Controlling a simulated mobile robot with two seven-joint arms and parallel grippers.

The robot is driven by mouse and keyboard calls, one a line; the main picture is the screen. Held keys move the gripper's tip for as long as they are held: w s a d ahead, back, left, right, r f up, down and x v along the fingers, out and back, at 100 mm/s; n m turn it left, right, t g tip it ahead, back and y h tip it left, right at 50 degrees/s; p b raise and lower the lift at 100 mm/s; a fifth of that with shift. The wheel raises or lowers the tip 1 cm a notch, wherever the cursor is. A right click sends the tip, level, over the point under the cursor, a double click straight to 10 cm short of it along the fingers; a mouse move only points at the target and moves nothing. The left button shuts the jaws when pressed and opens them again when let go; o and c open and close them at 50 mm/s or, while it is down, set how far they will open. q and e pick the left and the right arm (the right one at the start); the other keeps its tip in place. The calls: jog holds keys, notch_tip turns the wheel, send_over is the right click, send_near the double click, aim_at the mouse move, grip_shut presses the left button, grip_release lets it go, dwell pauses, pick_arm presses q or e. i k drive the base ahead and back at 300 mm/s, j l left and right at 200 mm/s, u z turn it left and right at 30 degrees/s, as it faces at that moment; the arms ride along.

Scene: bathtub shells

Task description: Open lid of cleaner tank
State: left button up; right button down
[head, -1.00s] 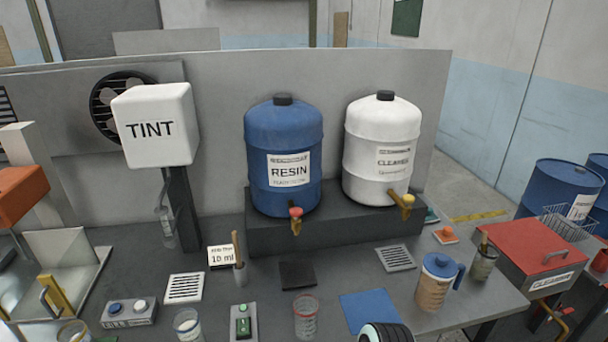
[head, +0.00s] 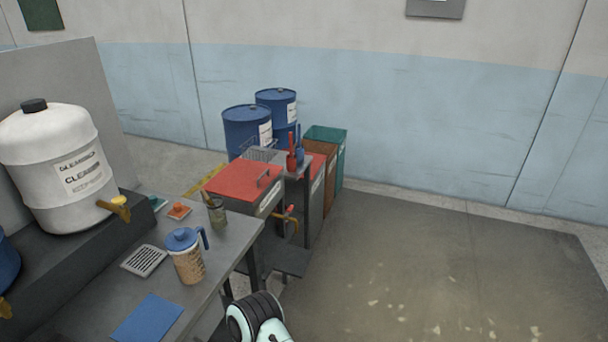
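The cleaner tank (head: 266,205) is a box with a red lid (head: 243,181) that has a handle (head: 264,178) near its front edge. It stands just past the far right end of the workbench, and its lid is shut. A brass tap sticks out low on its front. Part of one of my arms (head: 257,318) shows at the bottom middle, well short of the tank. Neither gripper is in view.
The workbench (head: 215,262) holds a blue-lidded jug (head: 186,256), a brush pot (head: 217,213), a grate (head: 144,261) and a blue mat (head: 147,318). A white cleaner drum (head: 60,165) stands at left. Blue barrels (head: 247,130) stand behind the tank. Floor at right is clear.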

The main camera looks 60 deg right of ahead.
aim_at(242, 180)
jog(key=z, duration=1.6)
jog(key=i+l+u, duration=0.15)
jog(key=u, duration=0.25)
jog(key=l+u, duration=0.25)
jog(key=u, duration=0.15)
jog(key=i+l+u, duration=0.15)
jog(key=u, duration=0.25)
jog(key=l+u, duration=0.45)
jog(key=l, duration=0.7)
jog(key=l+u, duration=0.1)
jog(key=l, duration=0.95)
jog(key=k+l+u, duration=0.1)
jog(key=l, duration=1)
